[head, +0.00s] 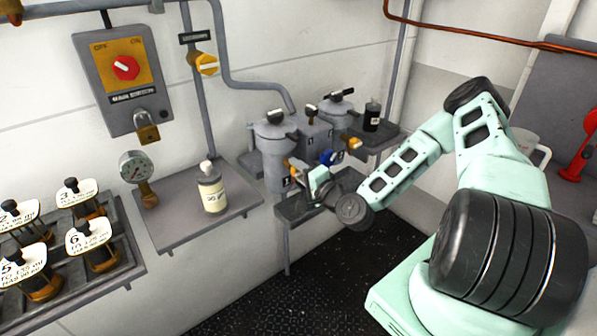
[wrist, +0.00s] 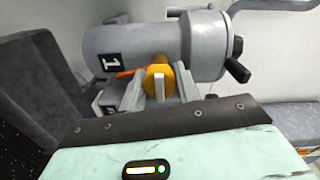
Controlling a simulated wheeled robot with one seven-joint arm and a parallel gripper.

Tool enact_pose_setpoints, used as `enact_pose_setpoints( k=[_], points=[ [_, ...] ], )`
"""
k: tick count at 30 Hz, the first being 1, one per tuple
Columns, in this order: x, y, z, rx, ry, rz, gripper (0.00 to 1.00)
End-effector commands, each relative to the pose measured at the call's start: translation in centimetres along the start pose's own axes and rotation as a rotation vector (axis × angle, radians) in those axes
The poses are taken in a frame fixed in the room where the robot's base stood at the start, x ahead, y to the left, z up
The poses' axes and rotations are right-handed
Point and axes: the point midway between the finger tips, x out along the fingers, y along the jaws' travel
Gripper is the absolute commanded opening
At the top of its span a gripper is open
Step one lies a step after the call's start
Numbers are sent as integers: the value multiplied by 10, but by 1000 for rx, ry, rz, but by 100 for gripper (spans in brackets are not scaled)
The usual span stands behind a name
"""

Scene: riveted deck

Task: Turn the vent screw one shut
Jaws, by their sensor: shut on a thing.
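Canister one (head: 273,150) is the left grey housing, with a black lid handle. In the wrist view it lies sideways, with a black "1" label (wrist: 112,63). Vent screw one (wrist: 158,82) is a yellow-orange knob with a pale bar across its face. In the head view it shows as a small orange patch (head: 297,163), mostly hidden by my gripper. My gripper (head: 312,181) is at the front of canister one. In the wrist view its two grey fingers (wrist: 158,97) are on either side of the knob, closed on it.
Canister two (head: 336,119) stands to the right, with another orange knob (head: 355,143) and a blue knob (head: 327,157) close to my gripper. A grey tray (head: 290,211) is below. A white bottle (head: 211,188) stands on the left shelf, and a dark bottle (head: 372,116) at right.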

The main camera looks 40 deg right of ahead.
Motion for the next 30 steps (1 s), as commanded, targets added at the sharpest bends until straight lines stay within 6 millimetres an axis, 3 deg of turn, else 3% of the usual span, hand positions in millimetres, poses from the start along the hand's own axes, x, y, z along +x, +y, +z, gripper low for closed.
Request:
enact_pose_setpoints(
  k=[12,13,15,25,30],
  points=[
    [0,0,-1,8,3,1,9],
    [0,0,-1,8,3,1,38],
    [0,0,-1,7,3,1,54],
    [-2,1,0,7,1,1,54],
    [-23,2,0,7,0,2,54]
  ],
)
